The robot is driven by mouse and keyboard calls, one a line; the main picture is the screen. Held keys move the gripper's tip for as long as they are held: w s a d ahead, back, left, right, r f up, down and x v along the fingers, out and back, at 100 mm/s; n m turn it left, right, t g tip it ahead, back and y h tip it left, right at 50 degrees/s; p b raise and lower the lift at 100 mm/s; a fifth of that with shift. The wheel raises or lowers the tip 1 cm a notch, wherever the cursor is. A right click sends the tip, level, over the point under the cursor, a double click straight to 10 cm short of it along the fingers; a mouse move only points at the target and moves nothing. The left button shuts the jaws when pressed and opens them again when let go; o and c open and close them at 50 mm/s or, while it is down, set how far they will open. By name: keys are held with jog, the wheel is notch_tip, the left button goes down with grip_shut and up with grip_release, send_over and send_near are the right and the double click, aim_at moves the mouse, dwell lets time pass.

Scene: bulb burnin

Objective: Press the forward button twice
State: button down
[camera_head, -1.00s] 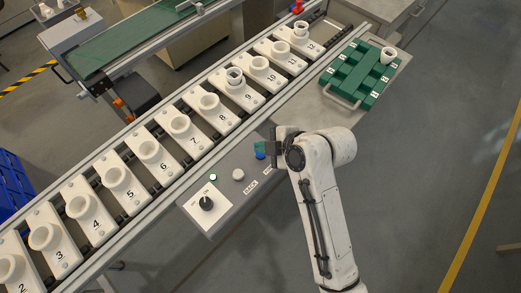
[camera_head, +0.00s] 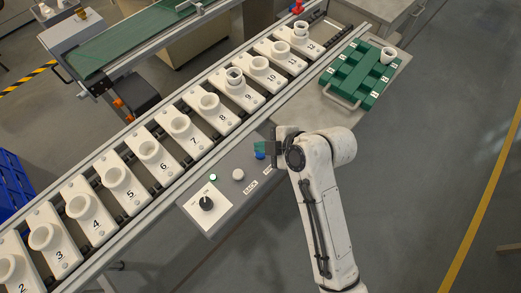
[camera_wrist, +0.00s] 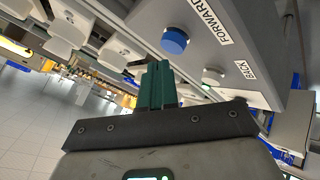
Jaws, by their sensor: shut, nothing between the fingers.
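The blue forward button (camera_head: 260,155) sits on the grey control panel (camera_head: 222,177) beside the conveyor, partly hidden by my gripper in the head view. In the wrist view the blue button (camera_wrist: 175,40) shows whole, next to its FORWARD label (camera_wrist: 209,26). My gripper (camera_head: 261,147) is shut and empty. Its green fingers (camera_wrist: 157,68) end close to the blue button, slightly to its lower left in the wrist view. I see no clear contact between fingertips and button.
A white button (camera_head: 238,174) with the BACK label (camera_head: 250,187), a green light (camera_head: 213,177) and a black knob (camera_head: 206,203) share the panel. Numbered white socket boards (camera_head: 154,162) line the conveyor. A green rack (camera_head: 357,72) stands on a grey table (camera_head: 310,112).

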aim_at(263, 155)
jog(key=shift+f, duration=0.4)
jog(key=shift+f+b, duration=0.5)
jog(key=shift+b, duration=0.1)
dwell(0.7)
jog(key=shift+r, duration=0.15)
jog(key=shift+r+p, duration=0.8)
jog(key=shift+p, duration=0.05)
jog(key=shift+r+p, duration=2.1)
jog(key=shift+r, duration=0.45)
